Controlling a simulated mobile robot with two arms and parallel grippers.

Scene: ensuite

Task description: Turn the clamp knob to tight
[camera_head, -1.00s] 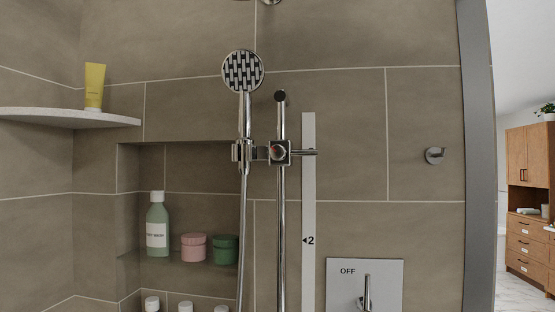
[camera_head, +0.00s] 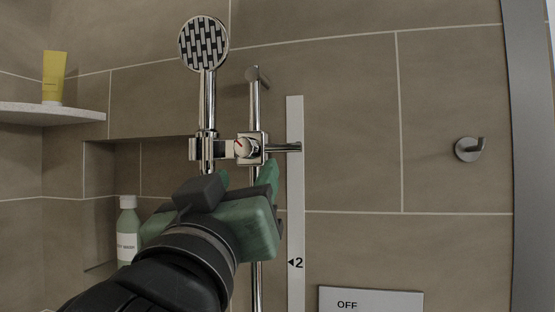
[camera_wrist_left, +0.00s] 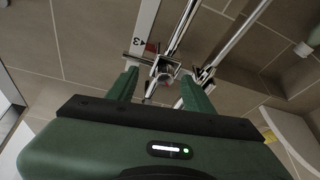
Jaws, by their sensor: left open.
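The clamp knob (camera_head: 243,147) is a round chrome knob with a red mark, on the front of the slider clamp (camera_head: 258,149) on the vertical rail. The mark appears to point to the upper left. The shower head (camera_head: 203,44) sits upright in the clamp's holder. My left gripper (camera_head: 247,173) is open and empty, just below the knob and in front of the rail. In the left wrist view the knob (camera_wrist_left: 163,70) shows between the two green fingers (camera_wrist_left: 158,79), near their tips; I cannot tell whether they touch it. My right gripper is not in view.
A white scale strip (camera_head: 295,220) runs beside the rail. A wall hook (camera_head: 468,149) is at the right, and an OFF plate (camera_head: 370,300) below. A corner shelf (camera_head: 50,115) holds a yellow tube (camera_head: 53,78). A green bottle (camera_head: 127,232) stands in the niche, partly behind my arm.

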